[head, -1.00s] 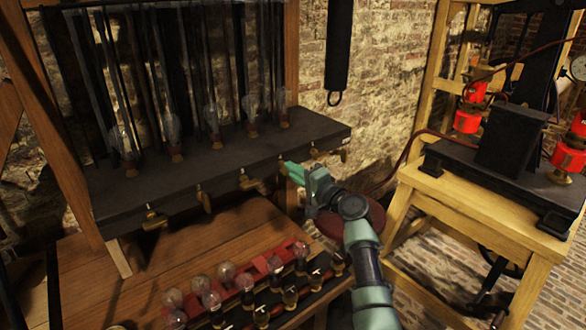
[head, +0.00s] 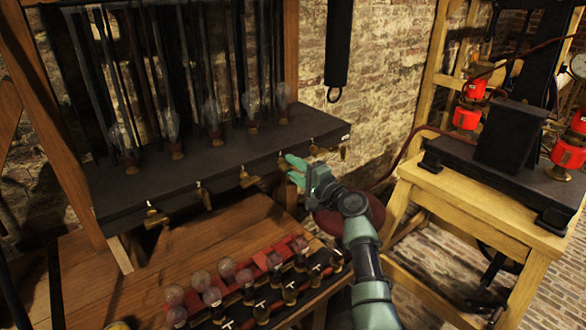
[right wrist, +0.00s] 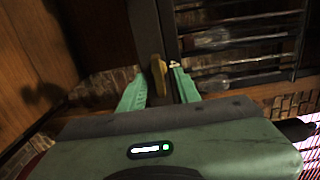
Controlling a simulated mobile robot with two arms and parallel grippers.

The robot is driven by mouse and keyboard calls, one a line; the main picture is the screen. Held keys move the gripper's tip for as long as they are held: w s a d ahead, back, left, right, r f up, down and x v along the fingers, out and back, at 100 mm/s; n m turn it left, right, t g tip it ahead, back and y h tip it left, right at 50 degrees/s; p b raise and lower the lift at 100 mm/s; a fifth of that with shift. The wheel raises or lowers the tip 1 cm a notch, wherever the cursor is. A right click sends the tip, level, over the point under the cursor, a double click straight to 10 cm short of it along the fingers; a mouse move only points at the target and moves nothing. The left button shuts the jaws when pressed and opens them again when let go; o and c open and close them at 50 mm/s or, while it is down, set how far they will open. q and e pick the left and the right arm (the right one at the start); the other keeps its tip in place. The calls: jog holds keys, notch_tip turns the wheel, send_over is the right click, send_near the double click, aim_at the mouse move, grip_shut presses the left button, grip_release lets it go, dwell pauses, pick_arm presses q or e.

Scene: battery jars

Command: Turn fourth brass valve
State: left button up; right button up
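Brass valves line the front edge of the dark shelf (head: 110,207). From the left, the first valve (head: 155,217) has a sideways handle, then come the second (head: 204,196) and the third (head: 248,179). The fourth brass valve (head: 282,164) is partly hidden by my right gripper (head: 294,167), whose fingertips are right at it. In the right wrist view, a brass valve handle (right wrist: 158,76) stands between the two green fingers of my right gripper (right wrist: 160,88). The fingers are apart, with a gap visible on the handle's right side. My left gripper is not in view.
Glass bulbs (head: 211,110) stand on the shelf above the valves. A wooden stand (head: 490,205) with red-and-black apparatus is at the right. A black cylinder (head: 339,45) hangs by the brick wall.

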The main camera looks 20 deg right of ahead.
jog(key=shift+s+d+f, duration=0.1)
jog(key=shift+s+d, duration=0.1)
jog(key=shift+s, duration=0.3)
jog(key=b+v, duration=0.1)
jog(key=v, duration=0.5)
jog(key=shift+s, duration=0.4)
jog(key=shift+d, duration=0.1)
